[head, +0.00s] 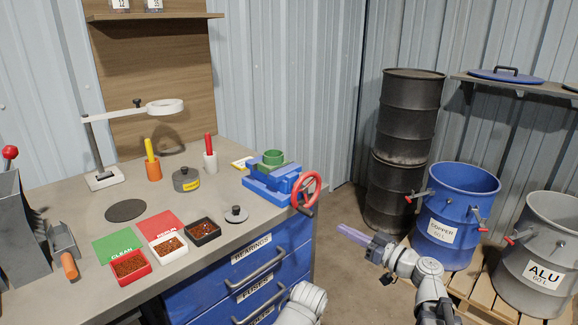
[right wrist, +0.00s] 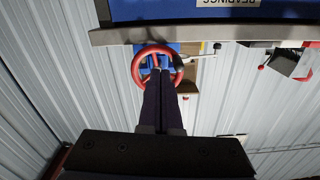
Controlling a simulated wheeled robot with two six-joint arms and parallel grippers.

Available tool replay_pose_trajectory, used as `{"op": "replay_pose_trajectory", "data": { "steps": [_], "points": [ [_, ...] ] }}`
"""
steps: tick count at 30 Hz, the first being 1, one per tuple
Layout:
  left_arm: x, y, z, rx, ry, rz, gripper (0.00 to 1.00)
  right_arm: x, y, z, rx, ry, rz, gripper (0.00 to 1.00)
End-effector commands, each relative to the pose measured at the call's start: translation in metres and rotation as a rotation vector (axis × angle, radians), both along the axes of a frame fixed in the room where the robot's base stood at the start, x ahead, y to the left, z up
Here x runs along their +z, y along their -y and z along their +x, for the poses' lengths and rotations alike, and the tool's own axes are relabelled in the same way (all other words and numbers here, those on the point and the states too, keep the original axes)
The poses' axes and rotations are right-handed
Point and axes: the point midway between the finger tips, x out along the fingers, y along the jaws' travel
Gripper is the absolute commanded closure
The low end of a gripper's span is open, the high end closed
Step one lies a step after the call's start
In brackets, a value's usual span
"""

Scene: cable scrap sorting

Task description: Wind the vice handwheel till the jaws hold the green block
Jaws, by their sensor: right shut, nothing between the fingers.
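The blue vice (head: 262,187) stands at the right end of the bench. Its red handwheel (head: 319,187) faces the bench's right side, with a dark handle low on the rim. My left gripper is out of view.
The bench (head: 75,195) holds a ring lamp (head: 165,106), small scrap trays (head: 131,280) and marker cups. Blue drawers (head: 220,297) are below. Black drums (head: 408,125), a blue bin (head: 465,200) and a grey bin (head: 540,240) stand right. Open floor lies between bench and drums.

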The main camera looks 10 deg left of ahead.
Motion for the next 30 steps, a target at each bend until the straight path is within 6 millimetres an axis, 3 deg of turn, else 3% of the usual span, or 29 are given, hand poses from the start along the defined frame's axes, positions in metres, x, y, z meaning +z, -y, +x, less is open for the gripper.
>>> {"op": "replay_pose_trajectory", "data": {
  "steps": [8, 30],
  "points": [
    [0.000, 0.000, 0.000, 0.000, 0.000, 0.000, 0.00, 0.000, -0.007, 0.006, 0.002, 0.000, 0.000, 1.00],
    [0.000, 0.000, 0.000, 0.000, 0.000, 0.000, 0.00, 0.000, -0.067, 0.049, 0.001, 0.000, 0.000, 1.00]
  ]
}}
